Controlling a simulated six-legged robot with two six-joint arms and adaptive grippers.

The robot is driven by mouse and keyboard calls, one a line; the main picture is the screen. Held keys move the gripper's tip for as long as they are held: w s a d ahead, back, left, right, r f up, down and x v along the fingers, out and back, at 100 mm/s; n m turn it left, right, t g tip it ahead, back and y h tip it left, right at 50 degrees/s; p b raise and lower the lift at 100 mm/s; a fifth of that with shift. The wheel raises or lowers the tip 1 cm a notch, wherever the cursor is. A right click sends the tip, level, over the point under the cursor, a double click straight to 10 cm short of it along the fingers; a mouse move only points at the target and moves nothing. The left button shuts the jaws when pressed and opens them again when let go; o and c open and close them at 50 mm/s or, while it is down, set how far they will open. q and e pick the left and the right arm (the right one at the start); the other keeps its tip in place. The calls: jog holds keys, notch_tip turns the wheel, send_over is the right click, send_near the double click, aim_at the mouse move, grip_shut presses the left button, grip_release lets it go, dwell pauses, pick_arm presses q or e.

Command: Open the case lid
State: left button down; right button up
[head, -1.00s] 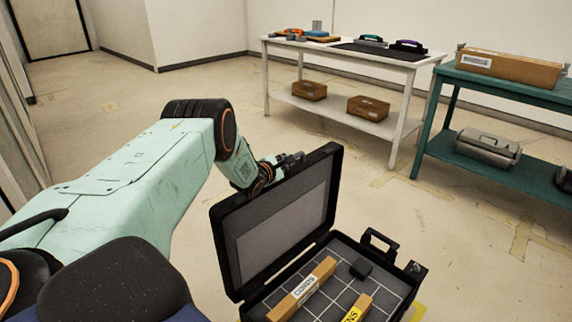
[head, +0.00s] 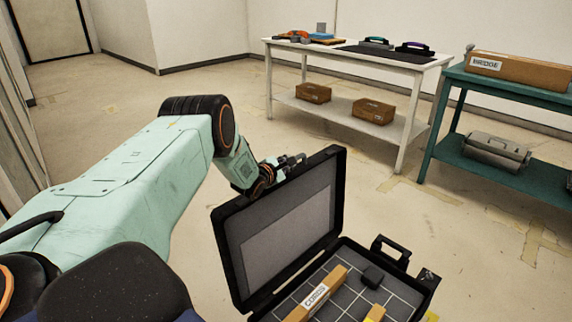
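The black case stands open at the bottom centre, its lid (head: 285,228) raised upright and its grey inner panel facing right. The case base (head: 402,283) is cut off by the bottom edge. Inside it are a long cardboard box with a white label (head: 318,295), a small black block (head: 372,277) and part of another box with a yellow label (head: 375,313). My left gripper (head: 293,162) is at the lid's top edge, on its outer side. Its fingers are small and partly hidden by the lid, so their opening is unclear. My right gripper is out of view.
A white table (head: 437,60) with tools and two cases on top stands at the back, with two brown boxes on its lower shelf. A teal table (head: 545,93) with a cardboard box stands at right. Open floor lies between the case and tables.

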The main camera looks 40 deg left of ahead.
pick_arm(q)
jog(key=shift+w+r, duration=0.1)
jog(key=shift+r, duration=0.15)
jog(key=c, duration=1.3)
grip_release()
jog(key=shift+d, duration=0.1)
jog(key=shift+f, duration=0.1)
notch_tip(320, 180, up, 3)
send_over(269, 191)
jog(key=w, duration=0.1)
jog(key=shift+a+f, duration=0.15)
jog(key=shift+a, duration=0.1)
jog(key=shift+s+d, duration=0.3)
jog(key=shift+s, duration=0.3)
jog(key=shift+d, duration=0.1)
